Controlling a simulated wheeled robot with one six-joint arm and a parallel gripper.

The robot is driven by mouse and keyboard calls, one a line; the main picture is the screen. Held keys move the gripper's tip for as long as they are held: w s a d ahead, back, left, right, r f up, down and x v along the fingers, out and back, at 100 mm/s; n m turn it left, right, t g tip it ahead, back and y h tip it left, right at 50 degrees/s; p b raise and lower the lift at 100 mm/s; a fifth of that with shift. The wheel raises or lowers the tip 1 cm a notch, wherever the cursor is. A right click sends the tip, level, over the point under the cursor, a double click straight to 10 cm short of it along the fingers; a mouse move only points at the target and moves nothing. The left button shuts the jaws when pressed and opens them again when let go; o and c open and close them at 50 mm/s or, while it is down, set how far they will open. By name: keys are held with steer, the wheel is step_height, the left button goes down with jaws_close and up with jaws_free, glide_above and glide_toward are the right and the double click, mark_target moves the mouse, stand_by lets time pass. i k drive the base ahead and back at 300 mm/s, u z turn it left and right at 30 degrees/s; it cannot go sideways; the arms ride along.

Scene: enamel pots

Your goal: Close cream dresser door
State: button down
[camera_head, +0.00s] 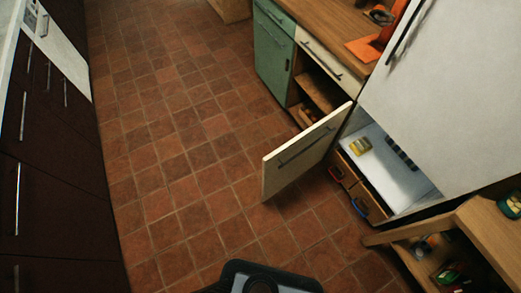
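The cream dresser door (303,150) stands wide open, jutting out over the tiled floor with a dark bar handle across its upper part. Its right end meets the dresser beside the white fridge. The dresser (322,92) shows an open compartment with wooden shelves behind the door, partly hidden by it. A cream drawer front (327,61) with a dark handle sits above the opening and looks shut. My gripper is not in view; only a dark and grey part of my own body shows at the bottom edge.
Green cabinet fronts (272,50) stand left of the opening. A white fridge (432,80) is at right, its lower compartment (385,170) open. A wooden shelf unit (495,232) is at lower right. Dark cabinets (50,180) line the left. The tiled floor (170,140) between is clear.

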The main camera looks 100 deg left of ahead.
mark_target(285, 164)
steer(key=u, duration=2.9)
steer(key=i, duration=0.95)
steer(key=z, duration=0.05)
steer(key=k, duration=0.45)
steer(key=z, duration=1.5)
steer(key=k, duration=0.85)
steer(key=u, duration=1.75)
steer(key=i, duration=0.5)
steer(key=z, duration=0.1)
